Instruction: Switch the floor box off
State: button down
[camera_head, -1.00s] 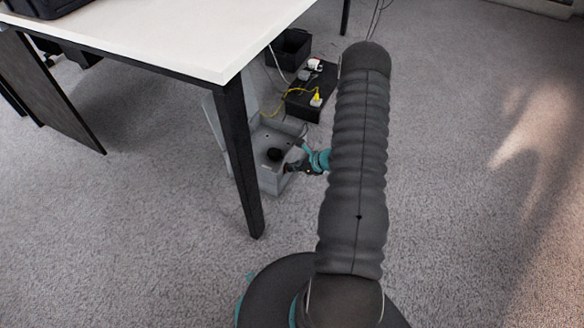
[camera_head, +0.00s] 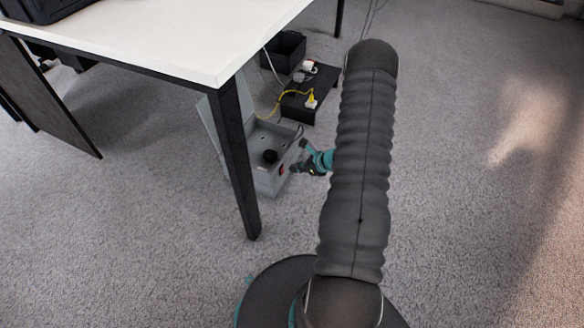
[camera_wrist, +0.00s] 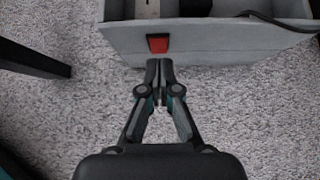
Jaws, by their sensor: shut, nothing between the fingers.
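The floor box (camera_head: 268,180) is a grey open box on the carpet beside the table leg, with its lid raised at the left and a black round part inside. In the wrist view its grey front wall (camera_wrist: 220,42) crosses the top. A red switch (camera_wrist: 158,44) is set in that wall; it also shows in the head view (camera_head: 282,170). My gripper (camera_wrist: 159,64) is shut and empty. Its tips are just below the red switch in the wrist view; I cannot tell whether they touch the wall. In the head view my gripper (camera_head: 295,168) is right of the box.
A white-topped table (camera_head: 170,45) with a dark leg (camera_head: 240,165) stands close to the box on the left. Behind the box are a black stand (camera_head: 312,95) with plugs and yellow cable, and a black bin (camera_head: 287,50). Carpet at the right is clear.

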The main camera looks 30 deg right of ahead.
jog(key=r+p+v, duration=0.1)
jog(key=v, duration=0.9)
jog(key=shift+r, duration=0.3)
jog(key=shift+w+a, duration=0.1)
jog(key=s+a+n+g+y, duration=0.2)
jog(key=s+a+n, duration=0.2)
jog(key=s+a+r+n+h+p, duration=0.2)
jog(key=s+a+r+n, duration=0.3)
jog(key=r, duration=0.9)
jog(key=s+a+r+n+h+p, duration=0.1)
jog(key=s+a+r+n+h, duration=0.2)
jog(key=s+a+r+n, duration=0.3)
jog(key=s+a+r+n+h+p, duration=0.2)
jog(key=s+a+r+n, duration=0.3)
jog(key=r, duration=1.8)
jog(key=a+n, duration=0.4)
jog(key=n, duration=0.4)
jog(key=shift+s+r+n+h+p, duration=0.2)
jog(key=shift+s+n+h+p, duration=0.1)
jog(key=shift+s+n+h, duration=0.1)
